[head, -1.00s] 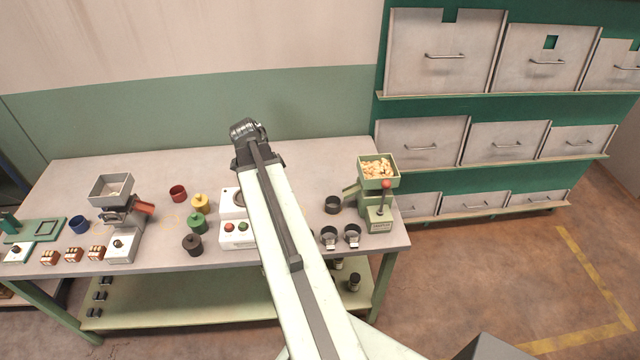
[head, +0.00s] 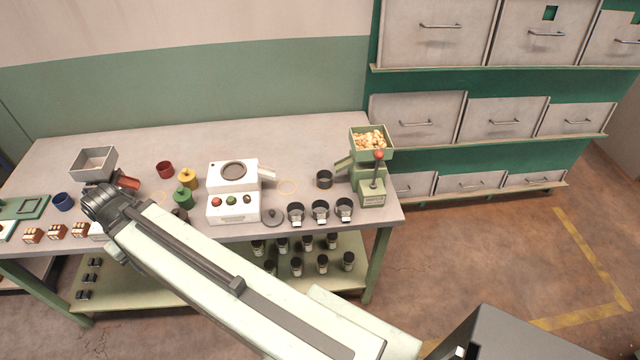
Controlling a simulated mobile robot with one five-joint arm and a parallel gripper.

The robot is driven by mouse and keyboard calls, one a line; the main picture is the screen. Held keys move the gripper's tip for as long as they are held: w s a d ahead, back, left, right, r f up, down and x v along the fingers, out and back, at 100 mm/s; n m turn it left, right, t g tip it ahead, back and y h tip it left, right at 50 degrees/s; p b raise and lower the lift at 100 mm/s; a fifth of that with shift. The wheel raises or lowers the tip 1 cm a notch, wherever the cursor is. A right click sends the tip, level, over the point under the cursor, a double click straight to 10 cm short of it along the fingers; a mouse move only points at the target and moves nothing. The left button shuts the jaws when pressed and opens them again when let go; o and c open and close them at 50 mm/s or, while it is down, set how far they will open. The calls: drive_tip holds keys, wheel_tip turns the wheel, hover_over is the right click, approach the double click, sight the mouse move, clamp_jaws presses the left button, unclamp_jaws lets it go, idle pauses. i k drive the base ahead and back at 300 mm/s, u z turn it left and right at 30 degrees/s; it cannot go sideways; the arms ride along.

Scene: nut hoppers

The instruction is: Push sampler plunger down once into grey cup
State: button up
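A green dispenser (head: 372,182) stands at the right end of the table, with a hopper of pale nuts (head: 370,139) on top. A red knob (head: 379,154) sits on its upright rod, which may be the sampler plunger; I cannot tell for sure. A dark grey cup (head: 324,180) stands beside it, left of its chute. My gripper (head: 94,204) is far from these, at the left of the table, over the front of a grey-hopper machine. Its fingers are too dark and small to read, and my arm hides part of that machine.
A grey hopper (head: 94,162) and blue cup (head: 63,202) are at left. Red (head: 165,169), yellow (head: 188,178) and green (head: 184,198) containers stand mid-left. A white machine (head: 233,192) is central. Several dark cups (head: 320,209) line the front edge. Drawers (head: 415,122) stand right.

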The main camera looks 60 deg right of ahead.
sight(379, 155)
drive_tip(key=k, duration=0.45)
drive_tip(key=z, duration=4)
drive_tip(key=k, duration=1.1)
drive_tip(key=u, duration=1.75)
drive_tip(key=i, duration=1)
